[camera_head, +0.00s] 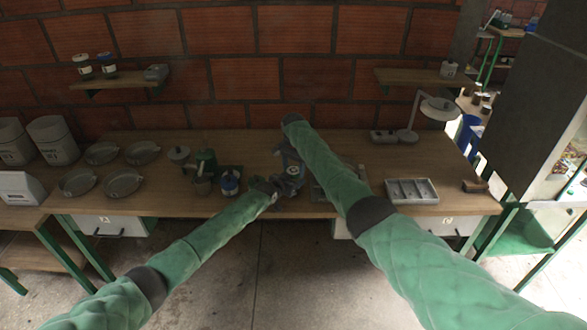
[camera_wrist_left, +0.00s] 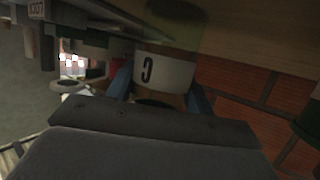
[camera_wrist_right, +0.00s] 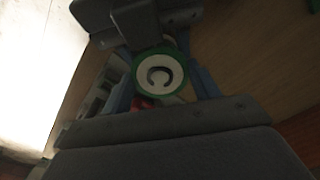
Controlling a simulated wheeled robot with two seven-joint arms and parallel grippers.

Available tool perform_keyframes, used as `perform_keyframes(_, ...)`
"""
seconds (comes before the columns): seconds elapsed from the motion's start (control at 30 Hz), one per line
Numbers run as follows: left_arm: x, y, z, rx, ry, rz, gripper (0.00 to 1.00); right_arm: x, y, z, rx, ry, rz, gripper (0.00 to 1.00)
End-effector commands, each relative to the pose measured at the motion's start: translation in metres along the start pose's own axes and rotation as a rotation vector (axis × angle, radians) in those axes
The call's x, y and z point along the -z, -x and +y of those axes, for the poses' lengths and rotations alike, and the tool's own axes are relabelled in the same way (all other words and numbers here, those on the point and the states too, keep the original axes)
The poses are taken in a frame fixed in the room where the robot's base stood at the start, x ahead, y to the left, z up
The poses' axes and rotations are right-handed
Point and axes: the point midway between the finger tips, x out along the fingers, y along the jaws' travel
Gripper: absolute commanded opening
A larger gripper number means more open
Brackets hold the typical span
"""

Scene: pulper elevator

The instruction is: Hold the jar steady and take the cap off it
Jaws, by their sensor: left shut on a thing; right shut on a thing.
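The jar (camera_wrist_left: 163,72), with a white label marked C, shows in the left wrist view. My left gripper (camera_wrist_left: 160,95) is shut on it, with a blue finger on each side. The cap (camera_wrist_right: 159,75), round with a green rim and a white top marked C, shows in the right wrist view. My right gripper (camera_wrist_right: 163,88) is shut on it from above. In the head view both grippers meet over the middle of the bench, where they largely hide the jar. I cannot tell whether the cap is still seated on the jar.
The wooden bench (camera_head: 330,143) stands against a brick wall. A jar with a blue and white top (camera_head: 230,182) and a green hand-cranked device (camera_head: 205,165) stand left of my grippers. Several round pans (camera_head: 122,183) lie farther left. A grey compartment tray (camera_head: 411,191) and a lamp (camera_head: 438,108) are right.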

Motion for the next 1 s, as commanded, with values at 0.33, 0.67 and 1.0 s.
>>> perform_keyframes(0.33, -0.0004, -0.0001, 0.0013, -0.001, 0.000, 0.000, 0.00, 0.0010, 0.0010, -0.0003, 0.000, 0.486, 0.002, 0.33)
perform_keyframes(0.67, -0.0005, -0.0001, 0.0015, -0.002, 0.000, 0.000, 0.00, 0.0013, 0.0015, -0.0006, 0.000, 0.877, 0.003, 0.33)
perform_keyframes(1.0, -0.0006, -0.0001, 0.0017, -0.002, 0.000, 0.000, 0.00, 0.0014, 0.0017, -0.0006, 0.000, 0.935, 0.003, 0.33)
